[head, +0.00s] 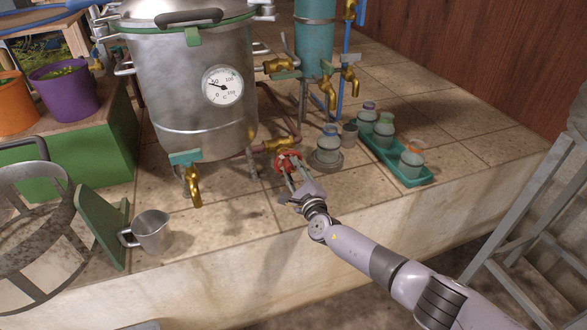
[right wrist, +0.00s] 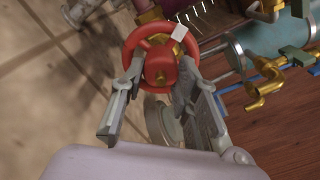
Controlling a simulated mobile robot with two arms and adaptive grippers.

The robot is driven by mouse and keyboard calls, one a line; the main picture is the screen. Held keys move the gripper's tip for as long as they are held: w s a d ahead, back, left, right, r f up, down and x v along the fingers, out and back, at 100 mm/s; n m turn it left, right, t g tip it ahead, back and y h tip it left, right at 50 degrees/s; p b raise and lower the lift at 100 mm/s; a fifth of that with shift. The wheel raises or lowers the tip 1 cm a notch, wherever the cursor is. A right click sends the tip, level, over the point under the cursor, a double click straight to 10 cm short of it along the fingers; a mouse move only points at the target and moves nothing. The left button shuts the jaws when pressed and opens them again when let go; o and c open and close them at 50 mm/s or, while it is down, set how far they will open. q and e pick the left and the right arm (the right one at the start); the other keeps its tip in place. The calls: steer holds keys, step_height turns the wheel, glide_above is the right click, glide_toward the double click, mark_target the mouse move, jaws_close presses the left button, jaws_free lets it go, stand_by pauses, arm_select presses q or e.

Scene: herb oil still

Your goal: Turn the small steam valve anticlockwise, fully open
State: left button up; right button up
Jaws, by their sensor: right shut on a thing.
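The small steam valve has a red round handwheel (head: 288,160) on a brass fitting, low at the right of the steel still (head: 190,85). In the right wrist view the red handwheel (right wrist: 160,62) faces me, with a brass stem and a white tag on its rim. My right gripper (head: 290,172) reaches it from the front right. Its two fingers (right wrist: 160,85) lie on either side of the wheel's lower part and are shut on it. The wheel's mark for open or closed cannot be read. My left gripper is not in view.
A glass jar (head: 328,148) stands just right of the wheel, near my gripper. A teal tray (head: 412,180) holds several jars farther right. A metal mug (head: 152,231) and a brass tap (head: 193,188) are to the left. The counter's front edge is close below.

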steer(key=n+p, duration=0.2)
steer(key=n, duration=0.3)
steer(key=shift+n, duration=0.4)
steer(key=n+p, duration=0.2)
steer(key=n, duration=0.2)
steer(key=shift+n, duration=0.3)
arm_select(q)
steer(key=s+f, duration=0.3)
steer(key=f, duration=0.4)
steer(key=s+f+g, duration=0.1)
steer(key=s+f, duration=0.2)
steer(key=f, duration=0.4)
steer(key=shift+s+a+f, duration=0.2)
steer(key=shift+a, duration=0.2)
arm_select(e)
steer(key=shift+d+n, duration=0.1)
steer(key=shift+n, duration=0.6)
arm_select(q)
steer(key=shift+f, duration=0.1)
arm_select(e)
steer(key=o, duration=1.2)
steer(key=shift+r, duration=0.15)
steer(key=shift+c, duration=0.2)
